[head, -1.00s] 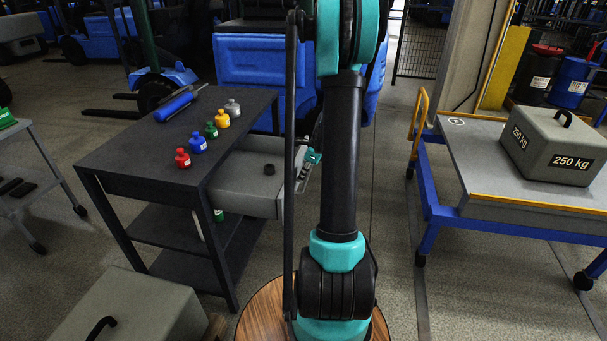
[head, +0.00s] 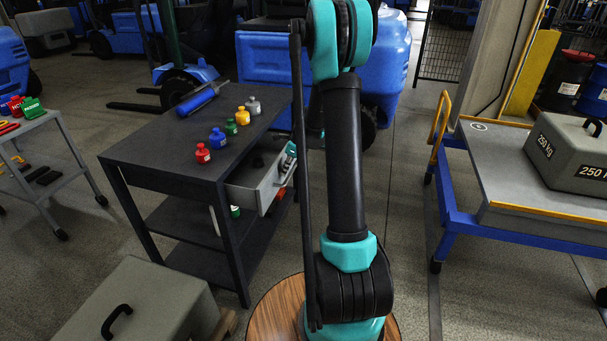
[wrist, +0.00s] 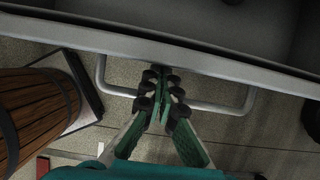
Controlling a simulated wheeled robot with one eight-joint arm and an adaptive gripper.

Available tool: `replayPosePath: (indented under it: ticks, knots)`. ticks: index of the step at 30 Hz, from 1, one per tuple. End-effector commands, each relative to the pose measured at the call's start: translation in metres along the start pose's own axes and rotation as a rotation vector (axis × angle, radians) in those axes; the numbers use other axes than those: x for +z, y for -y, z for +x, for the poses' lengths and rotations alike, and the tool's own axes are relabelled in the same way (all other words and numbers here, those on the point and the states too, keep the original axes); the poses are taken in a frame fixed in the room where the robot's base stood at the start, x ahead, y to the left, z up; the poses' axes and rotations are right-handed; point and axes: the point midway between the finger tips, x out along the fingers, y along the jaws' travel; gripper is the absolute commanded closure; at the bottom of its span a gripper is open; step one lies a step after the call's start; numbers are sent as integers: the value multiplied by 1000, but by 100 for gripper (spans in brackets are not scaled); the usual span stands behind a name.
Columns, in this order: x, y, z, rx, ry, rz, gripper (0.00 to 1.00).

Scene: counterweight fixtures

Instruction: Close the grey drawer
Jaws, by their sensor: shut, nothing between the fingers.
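The grey drawer (head: 264,195) juts partly out of the right side of a dark workbench (head: 150,160) in the head view. A small dark round object (head: 258,162) lies inside it. In the wrist view the drawer's front rim (wrist: 215,64) crosses the upper part of the picture, with a pale bar handle (wrist: 222,106) below it. My gripper (wrist: 160,76) is shut and empty. Its fingertips are at the drawer front, near the middle of the handle; I cannot tell whether they touch. In the head view my arm hides part of the drawer's surroundings.
Several small coloured bottles (head: 217,137) and a blue cylinder (head: 197,100) stand or lie on the workbench. A blue cart (head: 450,215) with a grey 250 kg weight (head: 572,155) is at right. Another grey weight (head: 140,305) is at lower left.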

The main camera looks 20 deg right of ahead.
Motion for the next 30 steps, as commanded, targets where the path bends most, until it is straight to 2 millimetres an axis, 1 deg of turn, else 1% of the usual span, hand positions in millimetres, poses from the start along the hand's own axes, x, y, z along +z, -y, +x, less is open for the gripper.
replayPosePath:
  ticks: [1, 6, 9, 15, 21, 25, 30]
  knots:
    - [15, 0, 6, 1, 0, -6, 100]
    - [58, -1, 23, 2, 1, -5, 100]
    - [80, 0, 32, 1, 1, -4, 100]
    - [114, 0, 46, 0, 0, -3, 100]
    - [134, 0, 54, -1, 0, -2, 100]
    - [140, 0, 56, -1, 1, 0, 100]
    - [144, 0, 57, -1, 3, -1, 100]
